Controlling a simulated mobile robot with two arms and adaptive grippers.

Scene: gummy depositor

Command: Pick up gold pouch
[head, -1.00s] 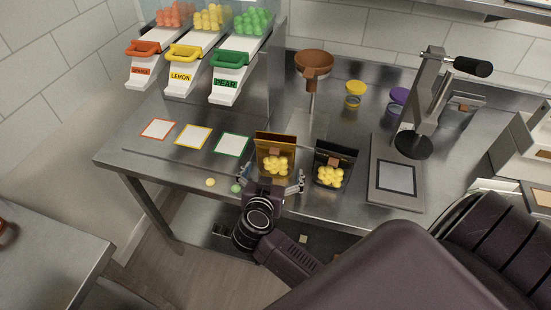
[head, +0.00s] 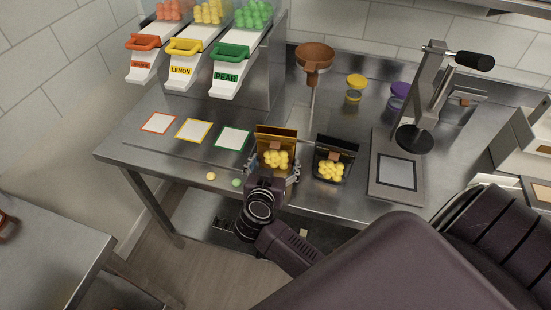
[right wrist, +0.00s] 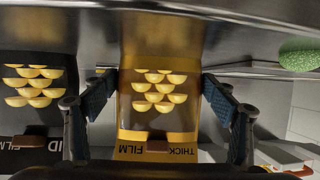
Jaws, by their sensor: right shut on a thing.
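The gold pouch (head: 276,136) stands upright near the front edge of the steel counter, with yellow gummies showing in its window. It also fills the middle of the right wrist view (right wrist: 157,118), with "THICK FILM" lettering. My right gripper (head: 273,171) comes from the front edge, its fingers on the left and right sides of the gold pouch, shut on it. In the right wrist view, the fingers (right wrist: 157,100) flank the pouch. The pouch still appears to be on the counter. My left gripper is not in view.
A black pouch (head: 334,156) of yellow gummies stands close on the right. Two loose gummies, yellow (head: 211,176) and green (head: 236,183), lie to the left. A brown funnel (head: 314,58) stands behind, a press (head: 413,136) to the right. Gummy dispensers (head: 231,66) are at the back left.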

